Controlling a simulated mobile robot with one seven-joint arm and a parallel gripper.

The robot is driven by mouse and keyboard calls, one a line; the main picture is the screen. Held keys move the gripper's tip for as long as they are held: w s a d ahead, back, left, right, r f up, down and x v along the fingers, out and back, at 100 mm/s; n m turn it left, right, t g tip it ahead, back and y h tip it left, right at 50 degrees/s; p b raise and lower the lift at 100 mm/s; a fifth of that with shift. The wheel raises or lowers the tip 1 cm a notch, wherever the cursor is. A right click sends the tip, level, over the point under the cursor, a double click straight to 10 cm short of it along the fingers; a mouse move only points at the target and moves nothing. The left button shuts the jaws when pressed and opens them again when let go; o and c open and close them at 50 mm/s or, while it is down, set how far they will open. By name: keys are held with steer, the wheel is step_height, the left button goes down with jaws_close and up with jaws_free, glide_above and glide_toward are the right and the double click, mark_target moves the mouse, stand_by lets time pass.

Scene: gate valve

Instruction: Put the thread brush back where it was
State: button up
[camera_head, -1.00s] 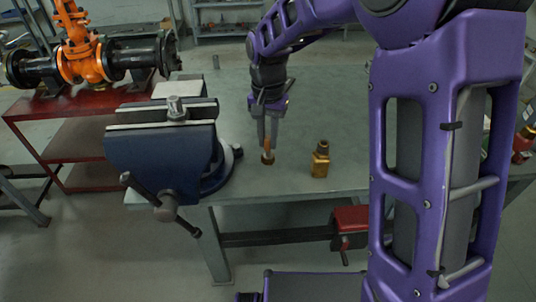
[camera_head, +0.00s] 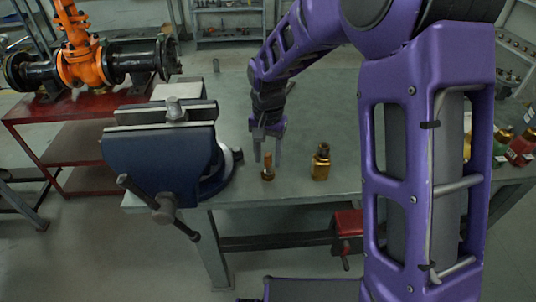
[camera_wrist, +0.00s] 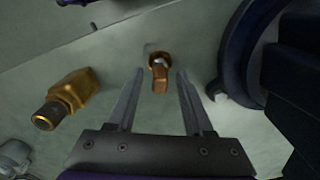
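The thread brush is most likely the small copper-brown piece (camera_head: 267,168) standing upright on the bench near its front edge, right of the vise. In the wrist view it (camera_wrist: 159,72) shows between and beyond my fingertips. My gripper (camera_head: 267,159) is open and empty just above it, pointing down. In the wrist view both fingers of my gripper (camera_wrist: 160,74) are spread, with clear gaps to the brush. A brass fitting (camera_head: 320,162) stands on the bench to the right of the brush; it also shows at left in the wrist view (camera_wrist: 65,97).
A blue bench vise (camera_head: 160,155) stands left of the brush. An orange gate valve (camera_head: 85,62) with black pipes sits on a red table at left. Coloured parts (camera_head: 515,148) lie at the right.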

step_height(320, 180, up, 12)
steer(key=p, duration=0.2)
steer(key=shift+r, duration=0.2)
steer(key=shift+w, duration=0.1)
stand_by(0.5)
